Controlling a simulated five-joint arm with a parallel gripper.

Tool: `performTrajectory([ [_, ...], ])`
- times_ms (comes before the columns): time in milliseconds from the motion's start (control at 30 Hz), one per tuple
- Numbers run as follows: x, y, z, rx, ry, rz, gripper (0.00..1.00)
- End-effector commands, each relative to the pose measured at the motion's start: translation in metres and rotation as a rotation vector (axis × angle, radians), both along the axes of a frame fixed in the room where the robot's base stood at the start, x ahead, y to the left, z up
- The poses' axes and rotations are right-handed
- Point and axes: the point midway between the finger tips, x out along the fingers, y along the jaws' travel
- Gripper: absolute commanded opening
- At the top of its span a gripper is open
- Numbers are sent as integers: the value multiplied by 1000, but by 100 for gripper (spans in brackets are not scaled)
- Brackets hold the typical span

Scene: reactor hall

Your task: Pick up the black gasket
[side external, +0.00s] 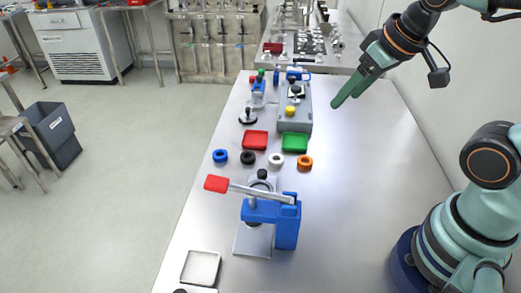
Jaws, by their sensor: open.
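The black gasket (248,158) lies on the steel bench in a row of rings, between a blue ring (220,156) on its left and a white ring (276,160) on its right. An orange ring (305,163) lies at the right end of the row. My gripper (345,96) is raised above the bench, up and to the right of the black gasket and well apart from it. Its green fingers point down and left. It is open and holds nothing that I can see.
A red tray (255,140) and a green tray (295,142) sit just behind the rings. A blue press with a red-handled lever (270,215) stands in front of them. A grey control box (296,115) stands behind the green tray. The bench's right side (350,190) is clear.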

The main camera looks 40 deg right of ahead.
Motion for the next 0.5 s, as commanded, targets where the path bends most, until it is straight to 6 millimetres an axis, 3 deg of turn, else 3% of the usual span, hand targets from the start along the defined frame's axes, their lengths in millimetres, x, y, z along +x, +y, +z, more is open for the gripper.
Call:
performTrajectory([
  [267, 14, 4, 5, -29, 34, 66, 66],
  [500, 62, 16, 11, -111, 132, 286, 66],
])
